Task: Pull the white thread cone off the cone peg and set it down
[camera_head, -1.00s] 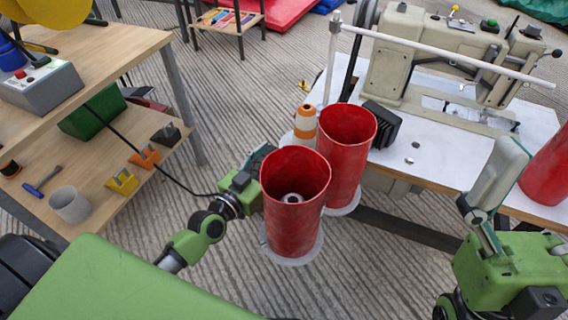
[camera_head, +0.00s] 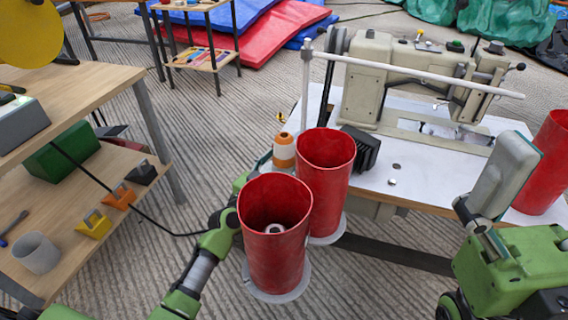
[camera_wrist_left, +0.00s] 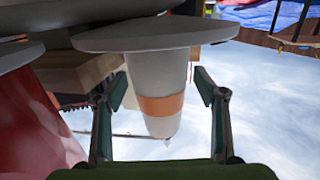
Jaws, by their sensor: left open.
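A white and orange cone (camera_head: 284,152) stands behind the red cylinders beside the sewing table. In the left wrist view this cone (camera_wrist_left: 160,75) appears upside down, pale with an orange band, its wide end against a round grey disc (camera_wrist_left: 155,35). My left gripper (camera_wrist_left: 160,95) is open, with one finger on each side of the cone and gaps showing. In the head view my left gripper (camera_head: 258,168) is mostly hidden behind the near red cylinder. The peg is hidden. My right gripper (camera_head: 490,200) is near the table's right front; its opening cannot be made out.
Two red cylinders (camera_head: 276,255) (camera_head: 326,185) stand on pale discs close to my left arm. A sewing machine (camera_head: 400,85) is on the white table (camera_head: 395,185). Another red cylinder (camera_head: 545,165) is at right. A wooden bench (camera_head: 95,90) with a lower shelf is at left.

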